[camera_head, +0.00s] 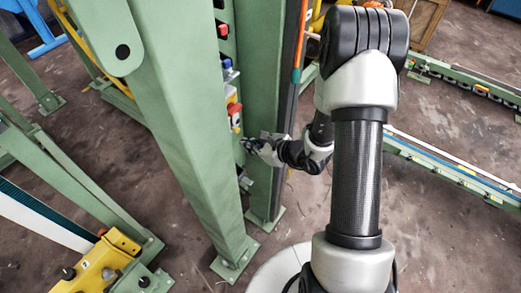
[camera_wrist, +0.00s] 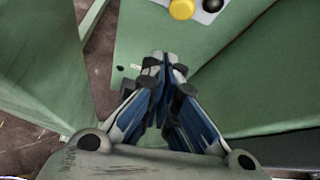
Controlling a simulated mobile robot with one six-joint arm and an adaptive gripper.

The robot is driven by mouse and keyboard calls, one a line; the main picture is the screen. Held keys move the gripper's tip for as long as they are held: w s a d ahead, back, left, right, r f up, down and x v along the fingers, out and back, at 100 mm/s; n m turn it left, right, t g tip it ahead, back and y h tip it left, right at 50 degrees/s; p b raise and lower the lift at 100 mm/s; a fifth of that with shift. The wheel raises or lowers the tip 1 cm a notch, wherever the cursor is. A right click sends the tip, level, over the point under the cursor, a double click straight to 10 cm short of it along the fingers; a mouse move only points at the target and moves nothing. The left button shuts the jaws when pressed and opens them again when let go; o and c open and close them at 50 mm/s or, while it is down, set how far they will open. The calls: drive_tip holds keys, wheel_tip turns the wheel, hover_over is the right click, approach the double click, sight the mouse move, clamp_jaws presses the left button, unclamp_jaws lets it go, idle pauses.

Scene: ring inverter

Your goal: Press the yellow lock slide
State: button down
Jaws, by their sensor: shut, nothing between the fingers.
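My gripper (camera_wrist: 164,62) is shut and empty, its fingertips together in front of a green panel (camera_wrist: 150,30). In the head view, my gripper (camera_head: 247,146) is beside the green machine frame, just below a yellow and red control (camera_head: 235,114). In the wrist view, a round yellow knob (camera_wrist: 182,9) is on a light plate at the top edge, beyond and slightly right of the fingertips. I cannot tell whether this knob or the yellow control is the lock slide. Contact between the fingertips and the panel cannot be judged.
A black knob (camera_wrist: 212,4) is beside the yellow one. Blue (camera_head: 227,64) and red (camera_head: 223,30) controls are higher on the frame. A tall green post (camera_head: 185,110) stands left of my gripper. A yellow fixture (camera_head: 105,262) is at lower left.

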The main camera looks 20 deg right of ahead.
sight(236, 129)
drive_tip(key=shift+a+r, duration=0.15)
drive_tip(key=shift+r, duration=0.7)
drive_tip(key=shift+a+r, duration=0.15)
drive_tip(key=shift+r, duration=0.7)
